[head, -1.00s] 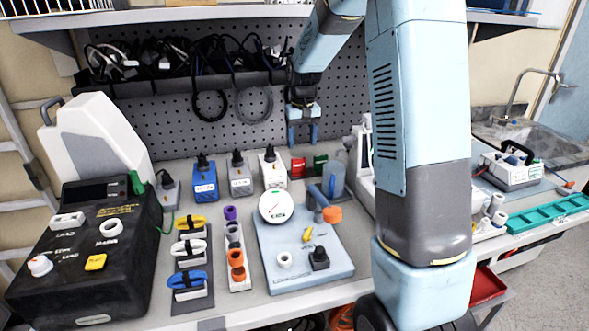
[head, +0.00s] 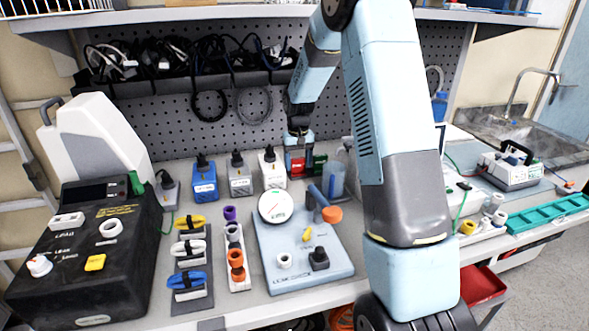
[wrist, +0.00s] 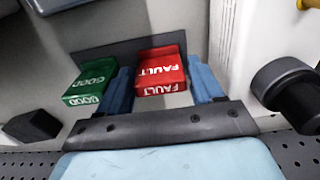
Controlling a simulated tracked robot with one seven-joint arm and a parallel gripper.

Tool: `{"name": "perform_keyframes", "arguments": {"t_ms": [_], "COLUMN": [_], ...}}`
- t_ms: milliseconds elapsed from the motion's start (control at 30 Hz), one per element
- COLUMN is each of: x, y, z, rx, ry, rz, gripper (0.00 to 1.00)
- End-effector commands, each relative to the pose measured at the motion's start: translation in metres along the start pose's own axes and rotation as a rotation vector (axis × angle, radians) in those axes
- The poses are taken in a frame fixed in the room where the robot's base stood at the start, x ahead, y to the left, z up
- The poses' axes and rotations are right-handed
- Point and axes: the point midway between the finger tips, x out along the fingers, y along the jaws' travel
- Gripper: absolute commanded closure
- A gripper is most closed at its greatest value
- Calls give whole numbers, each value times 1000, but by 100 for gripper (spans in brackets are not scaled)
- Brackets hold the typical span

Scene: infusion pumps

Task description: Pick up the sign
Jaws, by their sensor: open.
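A red block sign marked FAULT (wrist: 161,72) lies between the fingers of my open gripper (wrist: 162,88) in the wrist view. The fingers stand on either side of it, with a small gap on the right; whether the left finger touches it, I cannot tell. A green block sign marked GOOD (wrist: 90,84) is just left of my left finger. The green sign (head: 320,162) shows just right of the fingers.
Blue, grey and white plugged boxes (head: 239,180) stand left of my gripper. A light-blue panel with a dial (head: 300,262) lies in front. A pegboard (head: 230,135) rises behind.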

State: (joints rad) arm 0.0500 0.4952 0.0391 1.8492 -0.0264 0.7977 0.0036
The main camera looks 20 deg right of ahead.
Motion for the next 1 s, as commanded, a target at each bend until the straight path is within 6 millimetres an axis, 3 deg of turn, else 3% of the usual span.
{"name": "perform_keyframes", "arguments": {"t_ms": [100, 367, 800, 1000], "x": [14, 16, 16, 16], "y": [0, 0, -1, -1], "z": [0, 0, 0, 0], "rx": [0, -1, -1, -1], "ry": [-1, 0, 0, 1], "rz": [0, 0, 0, 0], "gripper": [34, 35, 76, 76]}}
